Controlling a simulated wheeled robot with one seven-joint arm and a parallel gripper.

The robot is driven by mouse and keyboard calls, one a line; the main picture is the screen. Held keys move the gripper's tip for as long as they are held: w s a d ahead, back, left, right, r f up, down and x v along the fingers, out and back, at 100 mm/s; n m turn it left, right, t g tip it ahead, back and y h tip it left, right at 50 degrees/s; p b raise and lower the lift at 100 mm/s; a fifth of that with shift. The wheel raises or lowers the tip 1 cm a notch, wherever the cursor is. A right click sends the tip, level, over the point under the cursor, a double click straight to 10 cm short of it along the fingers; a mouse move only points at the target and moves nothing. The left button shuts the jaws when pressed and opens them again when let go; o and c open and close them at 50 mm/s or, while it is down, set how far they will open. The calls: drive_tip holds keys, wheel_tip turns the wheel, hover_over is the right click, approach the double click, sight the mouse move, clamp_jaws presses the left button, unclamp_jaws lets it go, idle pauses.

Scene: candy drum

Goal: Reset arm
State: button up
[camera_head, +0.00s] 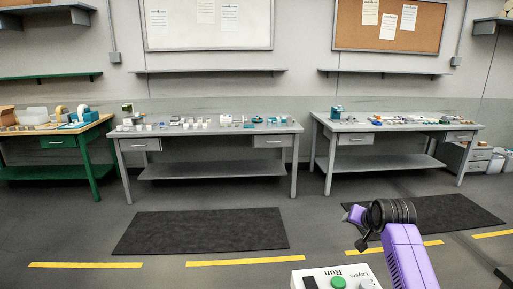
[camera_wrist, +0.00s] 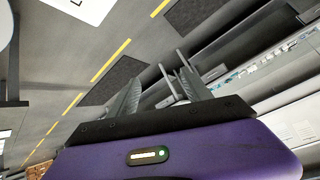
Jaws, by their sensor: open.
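My gripper shows in the wrist view (camera_wrist: 160,88), with its two fingers spread apart and nothing between them. In the head view my purple and black arm rises at the lower right, over the floor in front of the right bench; its fingers cannot be made out there. The wrist view is tilted, with the floor and yellow lines on its left and the benches on its right.
A grey bench (camera_head: 215,131) with small items stands at the middle, another grey bench (camera_head: 400,128) at the right, and a green bench (camera_head: 70,130) at the left. Dark mats (camera_head: 200,231) lie on open floor. A white panel with buttons (camera_head: 335,277) is at the bottom.

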drive_tip(key=s+a+f+n+t, duration=0.1)
drive_tip(key=s+a+f+t, duration=0.1)
drive_tip(key=s, duration=0.4)
drive_tip(key=s+a+f+n+t, duration=0.1)
drive_tip(key=s+a+f+t, duration=0.1)
drive_tip(key=s, duration=0.5)
drive_tip(key=s+a+f+t, duration=0.2)
drive_tip(key=s+a+f, duration=0.1)
drive_tip(key=s, duration=0.4)
drive_tip(key=shift+s+a+n+t, duration=0.2)
drive_tip(key=shift+s+n+t, duration=0.05)
drive_tip(key=shift+n+t, duration=0.15)
drive_tip(key=s+a+r+n, duration=0.1)
drive_tip(key=s+a+r, duration=0.1)
drive_tip(key=s, duration=1.9)
drive_tip(key=s+a+r+n+g+y, duration=0.1)
drive_tip(key=s+a+r, duration=0.1)
drive_tip(key=s, duration=2)
drive_tip(key=shift+s+a+r+n+g, duration=0.15)
drive_tip(key=shift+a+r+n+g, duration=0.05)
drive_tip(key=shift+r+n+g, duration=0.1)
